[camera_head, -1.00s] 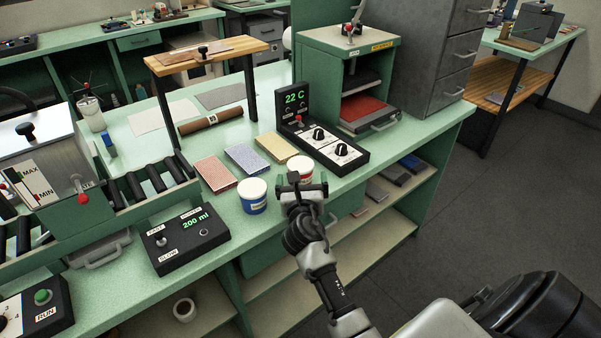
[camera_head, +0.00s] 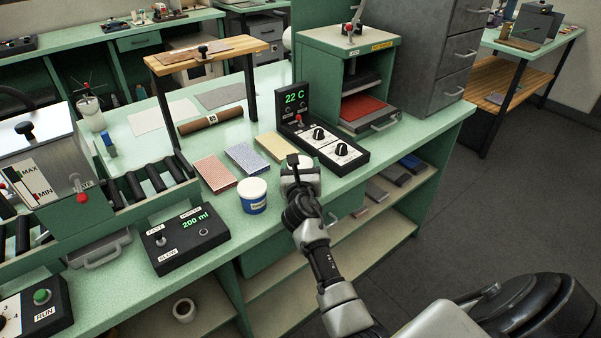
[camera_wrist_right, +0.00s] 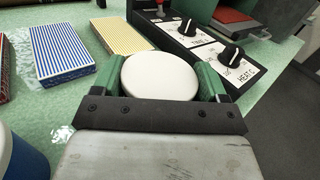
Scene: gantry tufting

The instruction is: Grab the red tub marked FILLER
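The tub (camera_head: 291,189) with a white lid stands on the green bench. My right gripper (camera_head: 299,163) covers most of it in the head view, and its red side and label are hidden now. In the right wrist view the round white lid (camera_wrist_right: 160,77) sits between the two green fingers of my right gripper (camera_wrist_right: 161,82), one finger on each side. The fingers are wide apart, with the lid close to both; no firm grip shows. My left gripper is not in view.
A blue tub (camera_head: 253,196) with a white lid stands just left of the gripper. Card-like boxes (camera_head: 246,158) lie behind it. A black heat control box (camera_head: 326,143) with knobs is close behind the right finger. The bench's front edge is near.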

